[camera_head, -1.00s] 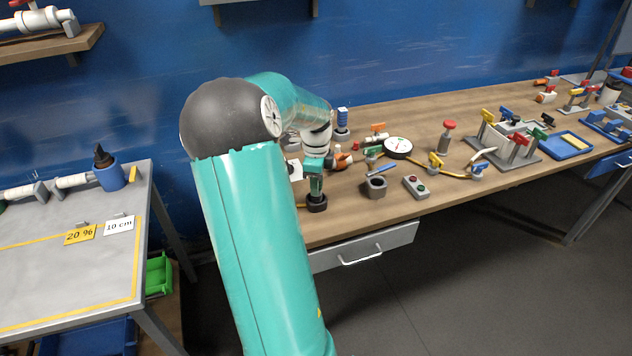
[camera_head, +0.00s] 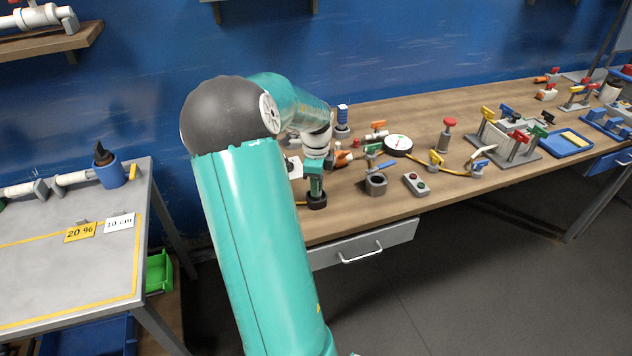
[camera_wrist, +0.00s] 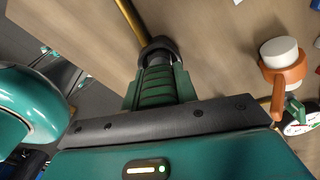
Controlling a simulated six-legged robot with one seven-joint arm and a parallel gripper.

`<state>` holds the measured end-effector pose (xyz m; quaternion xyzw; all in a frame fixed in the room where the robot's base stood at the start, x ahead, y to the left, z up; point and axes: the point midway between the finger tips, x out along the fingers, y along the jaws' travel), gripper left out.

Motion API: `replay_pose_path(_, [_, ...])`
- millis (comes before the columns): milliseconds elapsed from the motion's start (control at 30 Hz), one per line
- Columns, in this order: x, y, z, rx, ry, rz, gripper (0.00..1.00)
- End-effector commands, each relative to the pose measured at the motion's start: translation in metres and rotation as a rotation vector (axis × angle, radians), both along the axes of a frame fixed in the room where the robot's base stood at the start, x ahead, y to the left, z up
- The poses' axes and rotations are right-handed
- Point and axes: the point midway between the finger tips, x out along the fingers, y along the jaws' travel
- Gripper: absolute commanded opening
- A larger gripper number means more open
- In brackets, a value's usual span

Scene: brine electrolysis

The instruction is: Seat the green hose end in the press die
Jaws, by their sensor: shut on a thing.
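My gripper (camera_head: 316,190) points down low over the near left part of the wooden bench. In the wrist view my gripper (camera_wrist: 158,72) is shut on the green ribbed hose end (camera_wrist: 160,88). A dark round collar (camera_wrist: 157,47) shows at its tip, and a yellow hose (camera_wrist: 130,18) runs away beyond it. In the head view the dark collar (camera_head: 317,202) is at the bench top; I cannot tell if it touches. A grey block with a round hole (camera_head: 376,188), which looks like the press die, stands apart to the right of my gripper.
A round gauge (camera_head: 398,145) and coloured valves with a yellow hose lie behind. An orange fitting with a white cap (camera_wrist: 283,62) is right of my gripper.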

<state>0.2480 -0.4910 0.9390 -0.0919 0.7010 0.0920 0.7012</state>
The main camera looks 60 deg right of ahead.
Motion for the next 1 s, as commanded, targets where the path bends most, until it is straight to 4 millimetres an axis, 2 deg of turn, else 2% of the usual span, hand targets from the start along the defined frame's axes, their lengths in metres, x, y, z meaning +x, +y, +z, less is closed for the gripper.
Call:
replay_pose_path(300, [0.000,0.000,0.000,0.000,0.000,0.001,0.04])
replay_pose_path(333, [0.000,0.000,0.000,0.000,0.000,0.001,0.33])
replay_pose_path(433, [0.000,0.000,0.000,0.000,0.000,0.000,0.52])
replay_pose_path(467, [0.000,0.000,0.000,0.000,0.000,0.000,0.54])
replay_pose_path(767, [0.000,0.000,0.002,-0.001,0.000,0.001,0.54])
replay_pose_path(867, [0.001,0.000,0.009,-0.002,-0.001,0.001,0.54])
replay_pose_path(1000, [0.000,0.000,0.032,-0.002,-0.003,0.001,0.54])
